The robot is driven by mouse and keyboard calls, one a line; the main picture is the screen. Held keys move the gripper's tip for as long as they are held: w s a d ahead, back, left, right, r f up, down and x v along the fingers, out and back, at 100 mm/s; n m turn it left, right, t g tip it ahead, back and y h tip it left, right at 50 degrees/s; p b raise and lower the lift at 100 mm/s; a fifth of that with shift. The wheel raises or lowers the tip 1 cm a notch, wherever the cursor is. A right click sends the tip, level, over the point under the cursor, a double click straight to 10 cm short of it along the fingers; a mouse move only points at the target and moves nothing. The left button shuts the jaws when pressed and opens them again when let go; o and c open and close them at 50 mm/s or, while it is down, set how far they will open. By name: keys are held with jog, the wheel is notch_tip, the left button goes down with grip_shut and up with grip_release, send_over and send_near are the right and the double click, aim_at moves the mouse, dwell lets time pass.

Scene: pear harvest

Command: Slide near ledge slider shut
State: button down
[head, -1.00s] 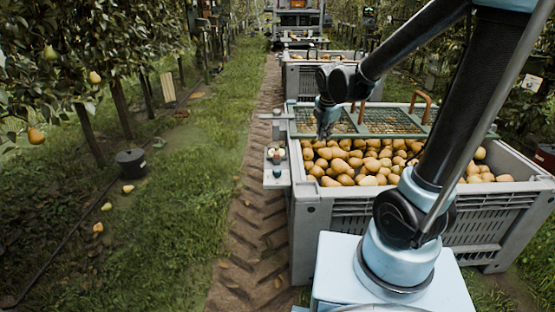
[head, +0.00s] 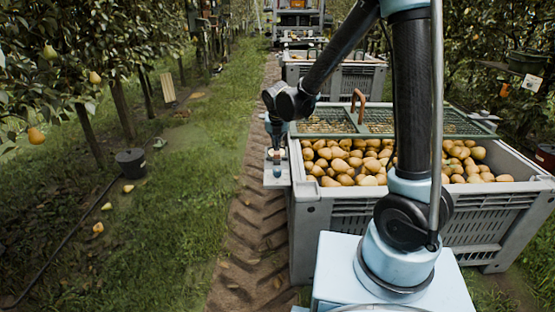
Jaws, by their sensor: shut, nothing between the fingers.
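A narrow grey ledge (head: 275,181) sticks out from the left side of the near pear bin (head: 312,218). Small fittings sit on it, and a small knob (head: 277,172) shows near its front end. They are too small for me to tell which is the slider or how far it stands open. My gripper (head: 276,147) points down over the back part of the ledge, shut and empty. It hides part of the fittings. I cannot tell whether its tips touch anything.
A second bin (head: 355,76) stands behind. The dirt track and grass left of the ledge are open. A dark bucket (head: 131,162) stands there.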

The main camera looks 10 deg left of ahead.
aim_at(277, 155)
jog(key=shift+f, duration=0.15)
jog(key=shift+x, duration=4.85)
jog(key=shift+w+a, duration=0.15)
jog(key=shift+w, duration=0.65)
jog(key=shift+w+a, duration=0.2)
jog(key=shift+w, duration=0.55)
jog(key=v, duration=1)
jog(key=shift+s+f, duration=0.1)
